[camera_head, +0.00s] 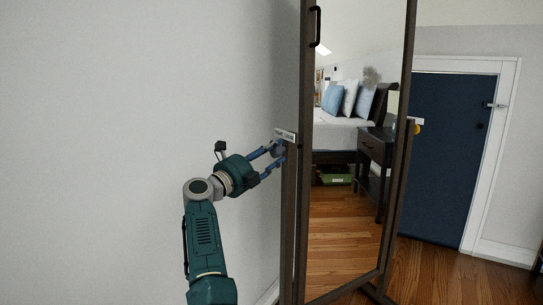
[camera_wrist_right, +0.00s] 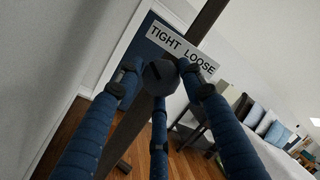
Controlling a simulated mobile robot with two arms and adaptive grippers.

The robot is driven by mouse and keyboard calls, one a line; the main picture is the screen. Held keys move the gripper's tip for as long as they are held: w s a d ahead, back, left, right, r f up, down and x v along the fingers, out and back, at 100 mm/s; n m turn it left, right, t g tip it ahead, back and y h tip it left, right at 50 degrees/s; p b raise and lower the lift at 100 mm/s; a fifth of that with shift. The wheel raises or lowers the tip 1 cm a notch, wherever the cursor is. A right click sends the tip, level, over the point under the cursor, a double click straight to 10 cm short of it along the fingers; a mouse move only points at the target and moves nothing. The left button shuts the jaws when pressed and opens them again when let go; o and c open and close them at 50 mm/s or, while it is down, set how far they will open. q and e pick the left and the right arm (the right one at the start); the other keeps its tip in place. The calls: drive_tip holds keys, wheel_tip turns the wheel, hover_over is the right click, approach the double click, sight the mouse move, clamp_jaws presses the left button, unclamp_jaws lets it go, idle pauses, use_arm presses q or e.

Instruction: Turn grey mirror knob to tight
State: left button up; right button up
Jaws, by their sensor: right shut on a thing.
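The grey mirror knob (camera_wrist_right: 160,78) sits on the side post of the standing mirror (camera_head: 290,210). In the head view the knob (camera_head: 278,148) is small and partly hidden by my fingers. My right gripper (camera_head: 272,158) reaches it from the left and is shut on it. In the right wrist view the blue fingers of this gripper (camera_wrist_right: 160,85) surround the knob. A dark mark shows on the knob's face; its exact pointing is hard to tell. A white label (camera_wrist_right: 184,48) behind the knob reads TIGHT on the left and LOOSE on the right. My left gripper is not in view.
A yellow knob (camera_head: 417,129) with its own label (camera_head: 414,120) is on the mirror's far post. A bare wall (camera_head: 120,120) stands left of the mirror. A dark blue door (camera_head: 445,150) is at the right. Wooden floor (camera_head: 430,272) is clear there.

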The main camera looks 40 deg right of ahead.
drive_tip(key=shift+s+d+f, duration=0.1)
drive_tip(key=shift+s, duration=0.1)
drive_tip(key=o, duration=0.9)
drive_tip(key=shift+o, duration=0.7)
drive_tip(key=shift+s, duration=0.1)
drive_tip(key=shift+a, duration=0.35)
drive_tip(key=v, duration=1.1)
drive_tip(key=shift+a, duration=0.2)
